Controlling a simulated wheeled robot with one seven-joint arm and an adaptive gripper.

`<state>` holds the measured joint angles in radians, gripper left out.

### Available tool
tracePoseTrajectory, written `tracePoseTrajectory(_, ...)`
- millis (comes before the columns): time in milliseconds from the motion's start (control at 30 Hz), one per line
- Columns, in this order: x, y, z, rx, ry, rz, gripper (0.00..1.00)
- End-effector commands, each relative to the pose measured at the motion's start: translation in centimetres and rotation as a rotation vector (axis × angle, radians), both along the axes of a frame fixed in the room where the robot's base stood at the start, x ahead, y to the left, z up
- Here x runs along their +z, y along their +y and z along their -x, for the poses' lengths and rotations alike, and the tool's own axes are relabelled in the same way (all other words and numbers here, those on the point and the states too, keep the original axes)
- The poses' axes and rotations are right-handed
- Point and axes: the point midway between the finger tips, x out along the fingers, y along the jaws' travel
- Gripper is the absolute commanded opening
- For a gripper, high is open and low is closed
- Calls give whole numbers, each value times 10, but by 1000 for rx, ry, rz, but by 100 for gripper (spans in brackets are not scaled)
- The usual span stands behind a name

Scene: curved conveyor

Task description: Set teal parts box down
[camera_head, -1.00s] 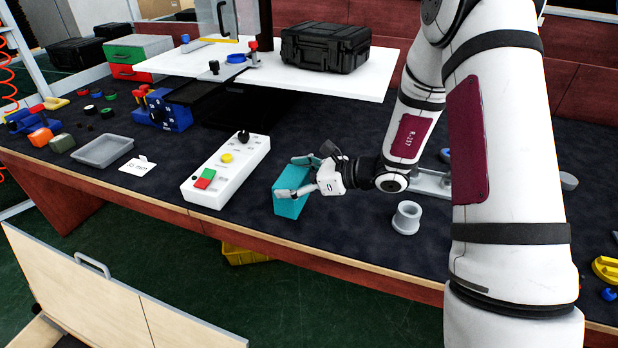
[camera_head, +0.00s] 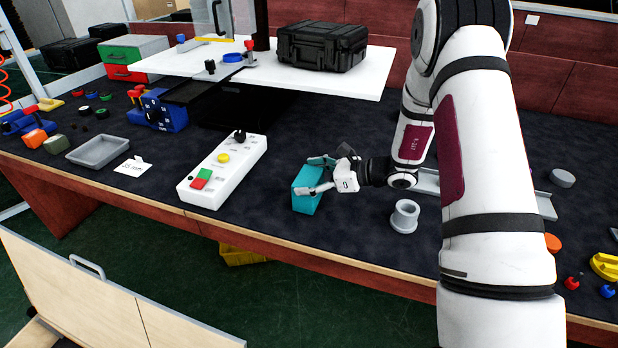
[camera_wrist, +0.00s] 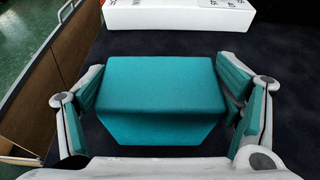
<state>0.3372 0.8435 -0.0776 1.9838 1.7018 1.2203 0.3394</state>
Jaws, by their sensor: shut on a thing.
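The teal parts box (camera_head: 303,204) is at the front middle of the dark workbench, between a white control box and a grey ring-shaped part. My gripper (camera_head: 314,176) reaches it from the right and is shut on it, one finger on each side. In the wrist view the teal box (camera_wrist: 162,85) fills the space between the two teal-padded fingers. The box is low over the bench; I cannot tell whether its underside touches the surface.
The white control box (camera_head: 222,172) with coloured buttons stands to the left. The grey flanged ring (camera_head: 404,217) stands close on the right. A white raised shelf (camera_head: 370,85) carries a black case (camera_head: 322,46) behind. The workbench's wooden front edge (camera_head: 300,256) is near. Dark surface is clear behind the box.

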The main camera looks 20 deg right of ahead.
Motion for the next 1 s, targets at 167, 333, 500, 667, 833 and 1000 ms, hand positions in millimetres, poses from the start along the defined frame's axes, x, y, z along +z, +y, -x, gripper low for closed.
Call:
tracePoseTrajectory(167, -3, 0, 0, 0, -1, -1, 44)
tracePoseTrajectory(333, -3, 0, 0, 0, 1, -1, 100)
tracePoseTrajectory(500, -3, 0, 0, 0, 1, -1, 100)
tracePoseTrajectory(667, -1, 0, 0, 0, 0, 0, 100)
tracePoseTrajectory(833, 7, -14, 9, -5, -1, 0, 100)
tracePoseTrajectory(1000, 19, -41, 28, -6, -1, -1, 100)
